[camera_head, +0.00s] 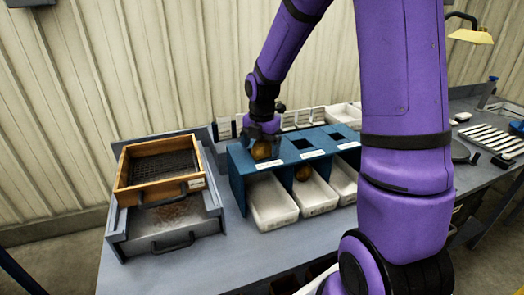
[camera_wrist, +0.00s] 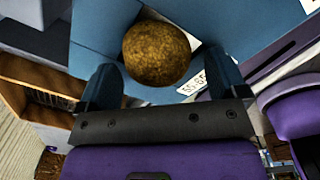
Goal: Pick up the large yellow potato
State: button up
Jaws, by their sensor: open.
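A large yellow-brown potato (camera_head: 261,150) sits at the left end of the top of the blue grading stand (camera_head: 238,168), by its label. My gripper (camera_head: 263,131) is right above it, pointing down. In the wrist view the potato (camera_wrist: 157,50) lies between the fingertips of my open gripper (camera_wrist: 160,64), with a gap on each side. A second, brown potato (camera_head: 302,173) shows lower down at the stand's front, near the white trays.
White trays (camera_head: 272,203) stand under the blue stand. A wooden-framed sieve (camera_head: 157,166) sits on a grey box at the left. White cards and a bin (camera_head: 342,115) stand behind. The grey table front (camera_head: 220,262) is clear.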

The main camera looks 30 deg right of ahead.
jog(key=shift+c, duration=0.2)
jog(key=c, duration=1.1)
jog(key=shift+c, duration=0.2)
jog(key=shift+r, duration=0.15)
